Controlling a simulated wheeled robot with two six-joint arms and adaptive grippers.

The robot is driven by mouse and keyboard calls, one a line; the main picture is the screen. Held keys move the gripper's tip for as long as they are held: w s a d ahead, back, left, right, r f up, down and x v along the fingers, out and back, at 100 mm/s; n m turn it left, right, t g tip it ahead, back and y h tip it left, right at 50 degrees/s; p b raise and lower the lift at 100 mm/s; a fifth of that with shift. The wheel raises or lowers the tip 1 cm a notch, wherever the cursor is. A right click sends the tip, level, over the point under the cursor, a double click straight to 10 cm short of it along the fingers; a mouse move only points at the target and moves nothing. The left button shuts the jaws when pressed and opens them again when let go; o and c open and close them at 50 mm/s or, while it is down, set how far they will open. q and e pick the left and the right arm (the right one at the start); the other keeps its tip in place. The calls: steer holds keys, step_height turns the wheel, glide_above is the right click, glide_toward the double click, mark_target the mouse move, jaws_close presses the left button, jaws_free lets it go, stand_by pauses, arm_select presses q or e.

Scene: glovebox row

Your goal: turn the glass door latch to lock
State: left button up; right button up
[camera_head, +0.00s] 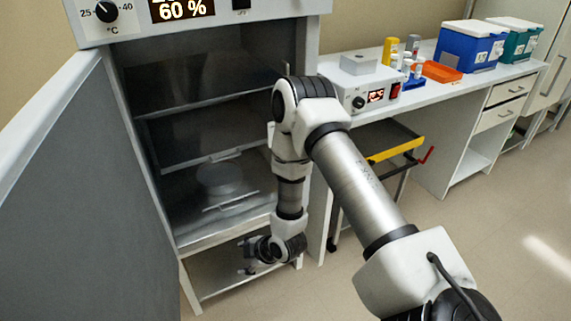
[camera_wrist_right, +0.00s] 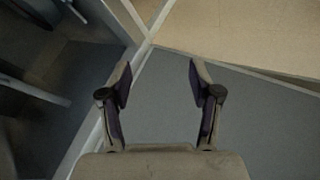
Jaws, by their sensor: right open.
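The incubator cabinet (camera_head: 205,215) stands at the left centre with its grey outer door (camera_head: 80,200) swung open to the left. Its dim interior shows shelves and a round pale dish-like thing (camera_head: 220,178). I cannot clearly make out a glass door or its latch; my right arm hides part of the cabinet's right front edge. My right gripper (camera_head: 250,256) hangs low in front of the cabinet's stand, below the chamber. In the right wrist view the right gripper (camera_wrist_right: 160,78) is open, with nothing between its fingers. My left gripper is in neither view.
A white bench (camera_head: 440,90) to the right carries a small device (camera_head: 360,85), an orange tray (camera_head: 441,72) and a blue cooler box (camera_head: 468,46). A cart with a yellow edge (camera_head: 395,150) stands under it. The floor (camera_head: 500,220) at right is clear.

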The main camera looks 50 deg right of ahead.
steer(key=w+d+r+t+h+b, duration=0.1)
steer(key=w+d+r+t+b, duration=0.2)
steer(key=d, duration=0.4)
steer(key=w+d+r+m+t+h+b, duration=0.1)
steer(key=w+d+r+t+h, duration=0.1)
steer(key=w+d+r, duration=0.45)
steer(key=w+d+r+t+h+b, duration=0.1)
steer(key=w+d+r+t+b, duration=0.15)
steer(key=d, duration=0.55)
steer(key=s+d+r+m+t+h+b, duration=0.25)
steer(key=d+r+m, duration=0.2)
steer(key=d, duration=0.45)
steer(key=b+x, duration=0.3)
steer(key=x, duration=0.4)
steer(key=shift+w+d+f+g, duration=0.2)
steer(key=shift+g, duration=0.1)
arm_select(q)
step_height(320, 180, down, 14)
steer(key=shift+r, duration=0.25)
arm_select(e)
steer(key=shift+h, duration=0.25)
steer(key=c, duration=1.1)
